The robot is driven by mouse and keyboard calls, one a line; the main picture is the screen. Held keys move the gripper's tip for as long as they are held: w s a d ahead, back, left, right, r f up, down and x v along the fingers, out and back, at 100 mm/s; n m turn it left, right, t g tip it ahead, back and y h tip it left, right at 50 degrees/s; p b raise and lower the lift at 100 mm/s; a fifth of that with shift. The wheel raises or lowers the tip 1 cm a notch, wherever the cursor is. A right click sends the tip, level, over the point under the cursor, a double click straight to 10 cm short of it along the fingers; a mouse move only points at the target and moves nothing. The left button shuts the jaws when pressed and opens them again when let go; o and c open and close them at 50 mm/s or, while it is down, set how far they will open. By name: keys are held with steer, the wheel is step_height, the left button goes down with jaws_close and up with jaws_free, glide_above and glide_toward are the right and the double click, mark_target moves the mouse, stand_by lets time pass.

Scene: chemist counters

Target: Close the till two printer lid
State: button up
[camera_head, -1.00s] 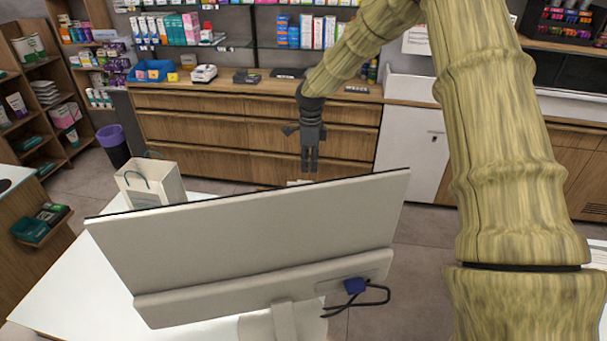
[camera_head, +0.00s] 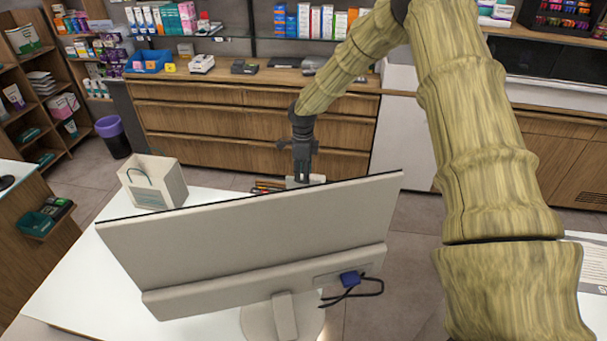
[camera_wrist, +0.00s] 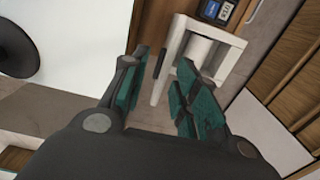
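The till printer (camera_wrist: 232,42) is a white frame-like body in the wrist view, with a white paper roll (camera_wrist: 199,50) showing inside, so its lid is open. A white panel (camera_wrist: 166,68), apparently the lid, sticks out from its left side between my fingers. My gripper (camera_wrist: 160,88) is open with teal finger pads, one on each side of this panel; contact cannot be told. In the head view my gripper (camera_head: 301,172) points down just behind the monitor's top edge, over a small light part of the printer (camera_head: 308,181). The monitor hides the rest.
The monitor (camera_head: 250,235) stands on the white counter (camera_head: 75,285), with a paper bag (camera_head: 155,182) to its left. A dark device with a blue screen (camera_wrist: 218,9) is beside the printer. Wooden drawers (camera_head: 215,125) stand behind, across the floor.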

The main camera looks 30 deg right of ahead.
steer(key=shift+f+p, duration=0.45)
steer(key=shift+f, duration=0.9)
jaws_close()
